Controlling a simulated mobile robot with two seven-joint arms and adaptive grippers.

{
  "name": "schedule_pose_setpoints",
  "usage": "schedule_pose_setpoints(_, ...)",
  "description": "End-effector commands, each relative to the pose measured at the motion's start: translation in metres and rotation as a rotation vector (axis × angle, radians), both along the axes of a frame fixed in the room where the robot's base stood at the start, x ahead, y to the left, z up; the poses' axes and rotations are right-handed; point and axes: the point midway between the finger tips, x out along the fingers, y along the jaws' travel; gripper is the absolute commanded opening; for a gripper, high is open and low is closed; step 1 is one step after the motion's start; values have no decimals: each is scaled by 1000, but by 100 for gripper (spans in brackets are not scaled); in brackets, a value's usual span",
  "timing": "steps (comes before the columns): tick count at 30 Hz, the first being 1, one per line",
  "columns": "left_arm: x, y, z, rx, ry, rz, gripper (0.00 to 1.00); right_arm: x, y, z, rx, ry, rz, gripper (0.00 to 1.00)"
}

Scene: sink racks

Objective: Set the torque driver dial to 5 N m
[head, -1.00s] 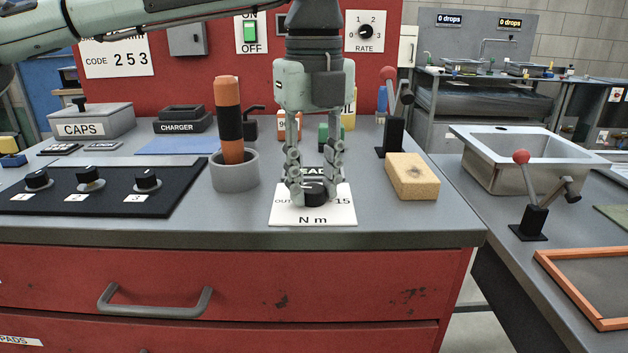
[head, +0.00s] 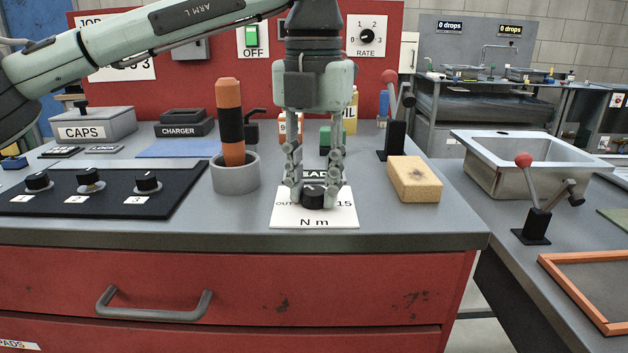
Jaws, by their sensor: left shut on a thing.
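The torque dial is a black knob (head: 313,202) on a white plate (head: 341,216) marked "N m", with "15" at its right and partly hidden "OUT" lettering at its left. My left gripper (head: 314,194) points straight down, shut on the knob, with one finger on each side. The knob's pointer and most of the scale are hidden by the fingers, so the setting cannot be read. An orange and black torque driver (head: 231,125) stands upright in a grey cup (head: 236,178) left of the plate. My right gripper is not in view.
A yellow sponge (head: 414,181) lies right of the plate, with a red-knobbed lever (head: 395,130) behind it. A black panel (head: 110,200) with three knobs is at left. Bottles stand behind my gripper. Bare worktop lies in front.

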Motion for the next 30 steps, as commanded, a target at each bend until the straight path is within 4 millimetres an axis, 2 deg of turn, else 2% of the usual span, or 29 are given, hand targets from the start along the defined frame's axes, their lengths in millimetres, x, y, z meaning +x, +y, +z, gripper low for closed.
schedule_pose_setpoints(9,0,0,0,0,0,-80,1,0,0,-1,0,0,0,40)
schedule_pose_setpoints(22,0,0,0,0,0,-87,1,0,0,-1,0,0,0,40)
schedule_pose_setpoints(23,0,0,0,0,0,-87,32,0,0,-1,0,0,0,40)
schedule_pose_setpoints(27,0,0,0,0,0,-87,50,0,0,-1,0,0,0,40)
schedule_pose_setpoints(30,0,0,0,0,0,-87,51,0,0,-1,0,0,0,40)
